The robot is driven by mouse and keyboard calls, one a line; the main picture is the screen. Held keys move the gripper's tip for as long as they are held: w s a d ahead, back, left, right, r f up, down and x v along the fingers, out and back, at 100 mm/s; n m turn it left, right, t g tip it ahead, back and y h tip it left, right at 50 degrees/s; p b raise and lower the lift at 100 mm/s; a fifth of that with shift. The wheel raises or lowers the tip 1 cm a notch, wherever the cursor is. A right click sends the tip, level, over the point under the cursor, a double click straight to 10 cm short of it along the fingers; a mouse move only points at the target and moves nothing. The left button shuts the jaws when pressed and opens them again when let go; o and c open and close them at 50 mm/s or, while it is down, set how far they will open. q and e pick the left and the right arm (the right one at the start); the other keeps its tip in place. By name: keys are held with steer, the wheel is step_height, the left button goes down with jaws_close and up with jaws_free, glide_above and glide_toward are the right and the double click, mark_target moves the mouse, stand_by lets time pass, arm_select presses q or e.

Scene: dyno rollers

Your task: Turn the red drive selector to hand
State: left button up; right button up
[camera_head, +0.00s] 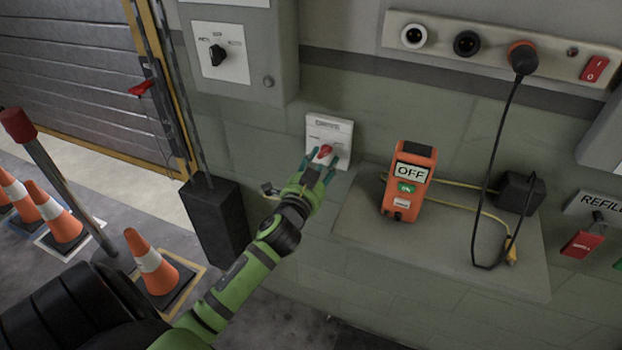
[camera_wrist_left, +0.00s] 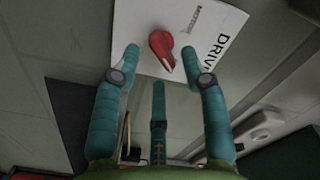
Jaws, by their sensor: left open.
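The red drive selector (camera_head: 322,153) is a small red knob on a white plate (camera_head: 330,130) fixed to the green wall. In the left wrist view the red selector (camera_wrist_left: 161,50) sits on the white plate (camera_wrist_left: 205,22), which carries the words DRIVE and MOTOR. My left gripper (camera_head: 322,165) has teal fingers and is open just in front of the plate. In the left wrist view its fingertips (camera_wrist_left: 160,58) lie either side of the knob, with a third finger below. I cannot tell whether any finger touches it. The hand position label is not readable. My right gripper is not in view.
A grey box with a black selector (camera_head: 217,55) hangs above left. An orange device reading OFF (camera_head: 409,180) stands on a shelf (camera_head: 365,240) to the right, with yellow and black cables. Traffic cones (camera_head: 152,264) stand on the floor at left.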

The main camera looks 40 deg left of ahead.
arm_select(q)
steer(key=v, duration=0.9)
steer(key=shift+s, duration=0.3)
steer(key=shift+d, duration=0.1)
steer(key=s+d+f+n+g+h, duration=0.1)
steer(key=s+d+f+g, duration=0.15)
steer(key=f, duration=0.85)
steer(key=s+d+f+g+h, duration=0.1)
steer(key=s+f+g, duration=0.2)
steer(key=f, duration=0.9)
steer(key=s+d+f+n+g+h, duration=0.1)
steer(key=s+f+g, duration=0.2)
steer(key=f, duration=0.8)
steer(key=s+d+f+g, duration=0.1)
steer(key=s+f+g, duration=0.1)
steer(key=s+f, duration=0.4)
steer(key=s+d+f+n+g, duration=0.1)
steer(key=s+f, duration=0.6)
steer(key=s, duration=0.7)
steer(key=s+d+f+n+g+h, duration=0.1)
steer(key=s+d+f+g, duration=0.1)
steer(key=s+f+g, duration=0.3)
steer(key=s+f, duration=0.2)
steer(key=s, duration=0.2)
steer(key=shift+s+d, duration=0.4)
steer(key=shift+c, duration=0.5)
